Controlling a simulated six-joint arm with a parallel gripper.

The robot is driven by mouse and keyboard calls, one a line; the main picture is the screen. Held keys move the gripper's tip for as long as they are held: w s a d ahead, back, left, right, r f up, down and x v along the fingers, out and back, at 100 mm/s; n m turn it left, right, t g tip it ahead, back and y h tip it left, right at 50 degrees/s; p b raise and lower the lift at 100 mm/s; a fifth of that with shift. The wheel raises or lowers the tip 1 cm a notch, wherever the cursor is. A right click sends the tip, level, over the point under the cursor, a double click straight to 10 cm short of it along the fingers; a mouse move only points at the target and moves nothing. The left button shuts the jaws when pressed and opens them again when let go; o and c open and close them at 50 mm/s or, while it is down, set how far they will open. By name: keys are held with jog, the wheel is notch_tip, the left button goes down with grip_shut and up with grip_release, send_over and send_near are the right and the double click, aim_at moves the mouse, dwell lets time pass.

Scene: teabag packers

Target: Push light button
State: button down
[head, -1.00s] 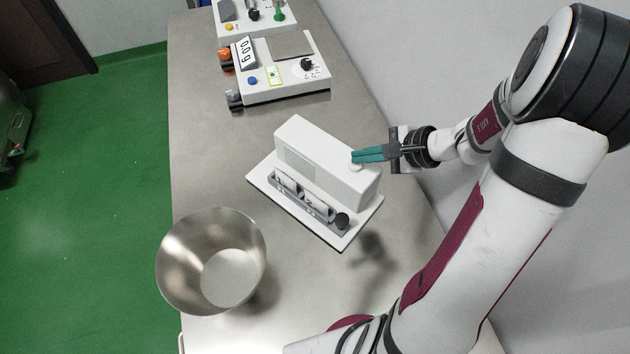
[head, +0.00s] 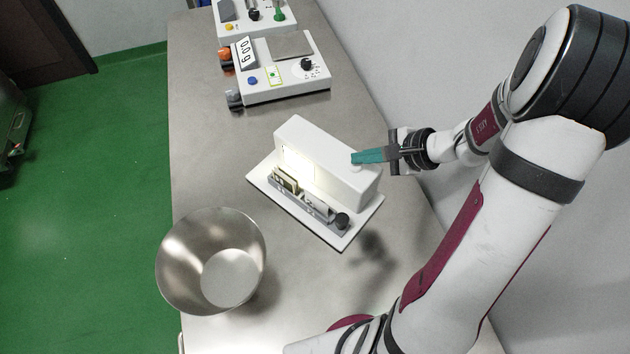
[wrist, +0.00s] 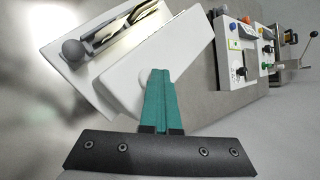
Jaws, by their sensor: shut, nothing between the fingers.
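The white light box (head: 325,155) stands on a white base plate (head: 345,236) on the table. The light button (head: 356,166), a white round piece, is on the box's top near the right end, partly hidden by my fingers. My gripper (head: 355,157) has teal fingers, shut and empty, with the tips at the button. I cannot tell exactly whether they press it. The panel (head: 298,161) on the box's front glows bright. In the wrist view, the shut fingers (wrist: 160,74) reach over the box top (wrist: 185,45).
Below the panel is a rack (head: 302,200) with a dark knob (head: 342,221). A steel bowl (head: 175,255) stands at the table's front left. A wall runs along the right.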

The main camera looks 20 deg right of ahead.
aim_at(358, 168)
jog(key=shift+r, duration=3.25)
jog(key=shift+s+a+r, duration=0.1)
jog(key=shift+a, duration=0.25)
jog(key=s+a+r+n+g, duration=0.3)
jog(key=s+a+n+g, duration=0.35)
jog(key=s+a, duration=0.65)
jog(key=s+a+n+h, duration=0.1)
jog(key=s+n+h, duration=0.3)
jog(key=s+n, duration=0.2)
jog(key=shift+s+f, duration=0.25)
jog(key=shift+s, duration=0.95)
